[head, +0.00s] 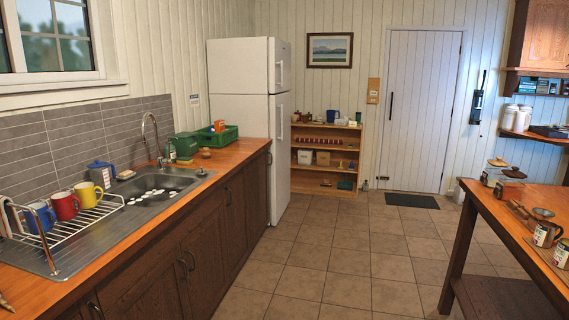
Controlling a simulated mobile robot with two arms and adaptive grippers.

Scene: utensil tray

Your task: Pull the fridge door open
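A tall white fridge (239,128) stands at the far end of the left counter, against the back wall. It has a small upper door and a larger lower door, and both look shut. The doors face right and show edge-on, with an upper handle (280,72) and a lower handle (280,122) on that side. Part of the fridge's lower body is hidden behind the counter. Neither of my grippers is in view.
The wooden counter (228,158) with sink and dish rack (80,222) runs along the left. A wooden table (480,205) stands at the right. A low shelf (338,185) stands right of the fridge. The tiled floor (345,262) between counter and table is clear.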

